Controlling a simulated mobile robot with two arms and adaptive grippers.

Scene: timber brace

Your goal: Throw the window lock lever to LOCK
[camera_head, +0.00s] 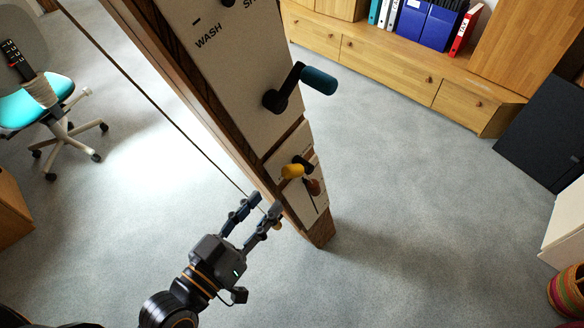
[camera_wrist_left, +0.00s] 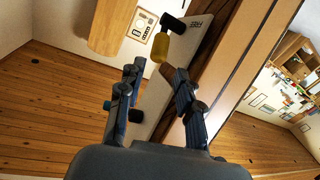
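A lever with a yellow handle (camera_head: 292,171) and a short black arm sits on the lower white panel (camera_head: 311,205) of a timber post. It also shows in the left wrist view, with the yellow handle (camera_wrist_left: 160,47) below its black end (camera_wrist_left: 173,24). A word that looks like FREE is printed beside it; no LOCK marking is readable. My left gripper (camera_head: 266,203) is open and empty, below and left of the yellow handle. In the wrist view, the handle lies just beyond the gap between the fingertips (camera_wrist_left: 155,71). My right gripper is not in view.
A larger lever with a teal handle (camera_head: 319,80) juts from the upper panel (camera_head: 225,70), marked WASH. A brown-red knob (camera_head: 313,187) sits close by the yellow handle. A thin dark edge runs left of the post. Grey carpet (camera_head: 400,200) is clear to the right.

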